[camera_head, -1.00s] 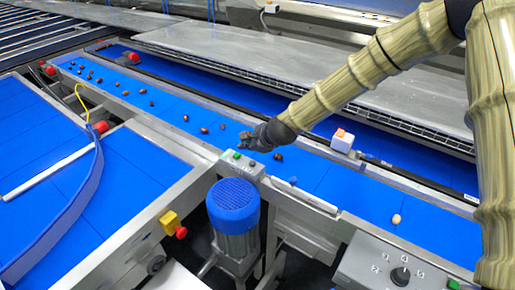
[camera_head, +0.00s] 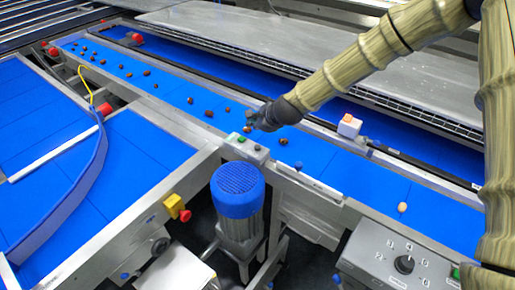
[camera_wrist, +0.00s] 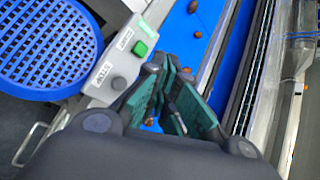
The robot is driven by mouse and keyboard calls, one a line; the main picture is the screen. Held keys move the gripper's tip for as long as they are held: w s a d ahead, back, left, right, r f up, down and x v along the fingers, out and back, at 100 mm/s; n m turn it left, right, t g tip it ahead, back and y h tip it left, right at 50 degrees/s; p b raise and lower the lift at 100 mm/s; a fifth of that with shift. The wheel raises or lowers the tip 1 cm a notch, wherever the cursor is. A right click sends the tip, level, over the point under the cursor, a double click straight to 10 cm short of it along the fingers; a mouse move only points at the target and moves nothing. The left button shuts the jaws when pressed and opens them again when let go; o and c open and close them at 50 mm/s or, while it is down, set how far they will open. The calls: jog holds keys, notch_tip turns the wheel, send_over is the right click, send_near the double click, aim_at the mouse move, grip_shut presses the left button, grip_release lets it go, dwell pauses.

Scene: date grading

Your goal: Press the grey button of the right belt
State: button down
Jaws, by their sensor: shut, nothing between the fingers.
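The control box (camera_head: 252,150) of the right belt sits on the near rail of the blue belt. It has a green button (camera_head: 241,139) and a grey button (camera_head: 257,148). In the wrist view the grey button (camera_wrist: 119,83) is beside the STOP label, and the green button (camera_wrist: 140,48) is near the START label. My gripper (camera_head: 252,121) is shut and empty, above the near side of the belt just behind the box. In the wrist view its teal fingers (camera_wrist: 172,76) are to the right of the grey button, apart from it in the picture.
A blue motor (camera_head: 238,192) stands in front of the box. Several brown dates lie on the right belt (camera_head: 330,172), with a pale one (camera_head: 402,207) farther right. A panel with a rotary knob (camera_head: 404,264) is at lower right. A white-orange block (camera_head: 349,126) stands behind the belt.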

aim_at(255, 147)
notch_tip(255, 147, down, 7)
jog(key=b, duration=0.3)
jog(key=shift+r+b, duration=0.1)
jog(key=shift+b, duration=0.25)
dwell(1.2)
jog(key=shift+f+b, duration=0.35)
jog(key=shift+f, duration=0.05)
jog(key=shift+f+b, duration=0.3)
jog(key=shift+f, duration=0.15)
dwell(0.8)
jog(key=shift+r, duration=0.15)
jog(key=shift+r+p, duration=0.55)
jog(key=shift+r, duration=0.2)
